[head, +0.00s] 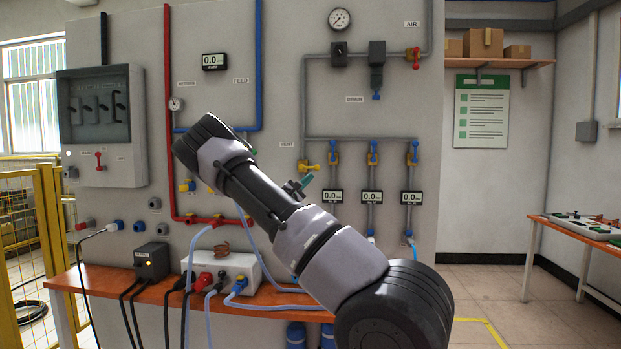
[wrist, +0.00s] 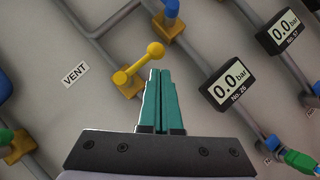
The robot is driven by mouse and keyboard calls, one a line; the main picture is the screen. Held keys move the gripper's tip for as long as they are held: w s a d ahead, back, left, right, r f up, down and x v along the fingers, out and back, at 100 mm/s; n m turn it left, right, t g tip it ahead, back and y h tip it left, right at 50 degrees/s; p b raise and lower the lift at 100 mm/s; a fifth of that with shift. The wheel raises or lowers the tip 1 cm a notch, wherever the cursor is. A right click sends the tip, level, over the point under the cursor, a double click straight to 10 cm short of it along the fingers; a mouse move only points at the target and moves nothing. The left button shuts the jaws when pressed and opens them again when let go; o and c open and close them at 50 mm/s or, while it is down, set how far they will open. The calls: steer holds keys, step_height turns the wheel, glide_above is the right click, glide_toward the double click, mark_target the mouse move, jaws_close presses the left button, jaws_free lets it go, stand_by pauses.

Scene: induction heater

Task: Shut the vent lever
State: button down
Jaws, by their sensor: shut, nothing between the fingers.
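The vent lever (head: 309,167) is a small yellow handle beside the VENT label on the grey panel. In the wrist view the lever (wrist: 138,64) runs from its valve at lower left to a round knob at upper right, roughly crosswise to its pipe. My gripper (head: 308,179) has green fingers and is shut and empty, just below the lever in the head view. In the wrist view the fingertips (wrist: 160,72) appear just below the knob. I cannot tell whether they touch it.
Blue-handled valves (head: 373,154) and several gauges (head: 372,197) sit right of the lever. A drain unit (head: 377,58) and red air valve (head: 413,57) are above. Below is an orange bench (head: 110,285) with a white box (head: 240,268) and cables.

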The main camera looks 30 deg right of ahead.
steer(key=w+f+v, duration=0.1)
steer(key=v, duration=1)
steer(key=shift+s+f, duration=0.25)
steer(key=shift+f, duration=0.3)
steer(key=shift+a, duration=0.15)
